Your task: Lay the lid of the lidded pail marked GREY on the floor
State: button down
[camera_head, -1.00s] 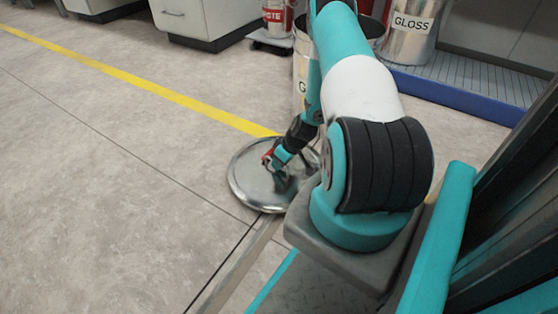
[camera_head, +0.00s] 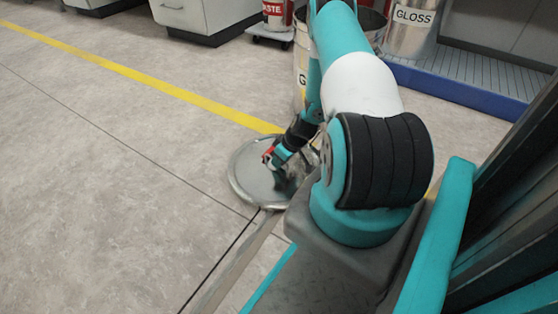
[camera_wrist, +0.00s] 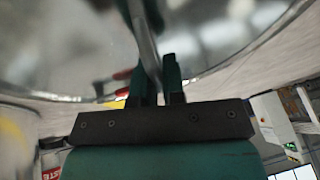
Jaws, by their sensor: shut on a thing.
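The round, shiny metal lid (camera_head: 250,178) is low at the floor, lying roughly level, in the middle of the head view. I cannot tell whether it touches the floor. My gripper (camera_head: 271,158) is shut on the lid's handle, which shows as a thin bar between the fingers in the wrist view (camera_wrist: 158,75). The lid's mirror-like face (camera_wrist: 60,50) fills the upper wrist view.
A GLOSS pail (camera_head: 412,25) stands on a blue-edged grated platform (camera_head: 470,85) at the back right. A red-labelled bin (camera_head: 277,15) sits on a dolly near white cabinets (camera_head: 205,18). A yellow line (camera_head: 150,80) crosses the floor. The floor at left is clear.

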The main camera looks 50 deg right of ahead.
jog(key=shift+f+b, duration=0.4)
jog(key=shift+f, duration=0.3)
jog(key=c, duration=1.1)
grip_release()
jog(key=p+v, duration=1)
jog(key=v, duration=0.7)
jog(key=shift+s+d+r, duration=0.1)
jog(key=shift+r, duration=0.05)
jog(key=shift+r, duration=0.1)
